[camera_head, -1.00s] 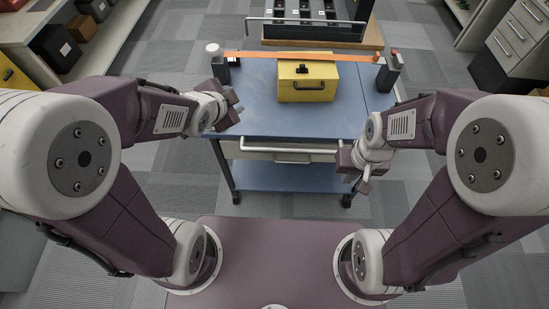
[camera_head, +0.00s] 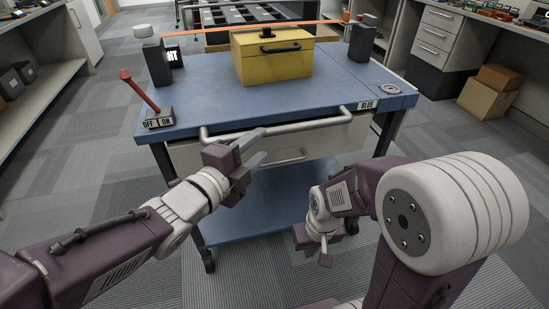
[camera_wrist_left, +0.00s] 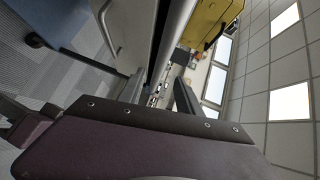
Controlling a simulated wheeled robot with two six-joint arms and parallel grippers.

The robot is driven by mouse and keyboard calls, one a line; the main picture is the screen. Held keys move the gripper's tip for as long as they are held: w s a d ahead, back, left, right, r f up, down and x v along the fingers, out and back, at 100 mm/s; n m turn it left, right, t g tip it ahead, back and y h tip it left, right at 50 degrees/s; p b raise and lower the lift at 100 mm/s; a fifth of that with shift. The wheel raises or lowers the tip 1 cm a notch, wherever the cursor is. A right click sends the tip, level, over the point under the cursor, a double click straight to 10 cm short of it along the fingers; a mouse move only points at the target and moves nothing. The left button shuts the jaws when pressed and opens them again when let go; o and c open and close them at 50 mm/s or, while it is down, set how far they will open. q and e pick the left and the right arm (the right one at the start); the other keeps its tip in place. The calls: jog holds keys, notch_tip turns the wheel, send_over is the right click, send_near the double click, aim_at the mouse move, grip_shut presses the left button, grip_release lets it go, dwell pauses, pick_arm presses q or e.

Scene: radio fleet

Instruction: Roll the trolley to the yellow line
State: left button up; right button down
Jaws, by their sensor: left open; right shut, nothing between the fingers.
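The trolley has a blue top (camera_head: 205,95), a drawer under it and a blue lower shelf (camera_head: 275,205). Its silver push handle (camera_head: 300,127) runs along the front edge. My left gripper (camera_head: 253,148) is open at the left part of this handle. In the left wrist view the handle bar (camera_wrist_left: 173,40) runs between the open fingers (camera_wrist_left: 158,95) or just beyond them; I cannot tell which. My right gripper (camera_head: 325,250) is shut and empty, low in front of the trolley's right side. No yellow line shows on the visible floor.
A red lever (camera_head: 139,90) with an OFF/ON plate stands at the front left corner. Shelves (camera_head: 35,75) and cardboard boxes (camera_head: 485,98) flank the grey carpet.

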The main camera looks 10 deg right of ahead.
aim_at(274, 134)
pick_arm(q)
jog(key=b+x, duration=0.2)
jog(key=x, duration=0.6)
jog(key=shift+w+d+f+b, duration=0.1)
jog(key=shift+w+f+b, duration=0.1)
jog(key=shift+b, duration=0.1)
jog(key=shift+w+d+r, duration=0.15)
jog(key=shift+w+d, duration=0.05)
grip_shut()
dwell(1.0)
